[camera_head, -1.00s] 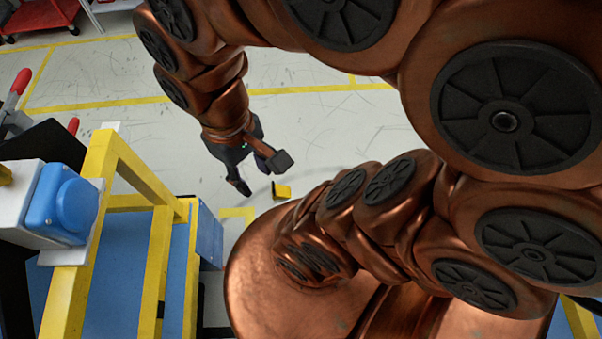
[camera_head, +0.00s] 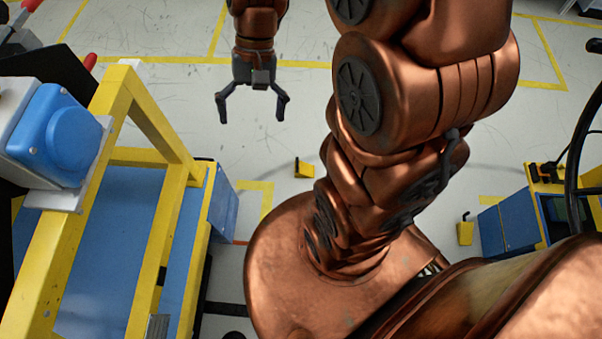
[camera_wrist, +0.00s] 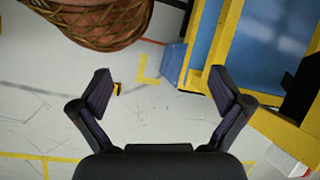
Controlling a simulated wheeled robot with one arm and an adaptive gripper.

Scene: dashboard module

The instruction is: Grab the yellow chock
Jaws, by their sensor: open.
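The yellow chock (camera_head: 304,169) is a small block with a dark side. It stands on the pale floor, left of my copper arm's lower part in the head view. In the wrist view the chock (camera_wrist: 118,89) shows small, just beside the left fingertip and partly hidden by it. My gripper (camera_head: 252,107) is open and empty, pointing down, with its fingers spread wide. It is above and left of the chock in the head view, apart from it. Both dark fingers also show in the wrist view (camera_wrist: 160,90).
A yellow frame (camera_head: 165,190) with blue panels and a blue round-faced device (camera_head: 62,135) stands at left. A blue and yellow cabinet (camera_head: 505,228) is at right, with another yellow block (camera_head: 465,231) beside it. Yellow lines mark the floor; the floor around the chock is clear.

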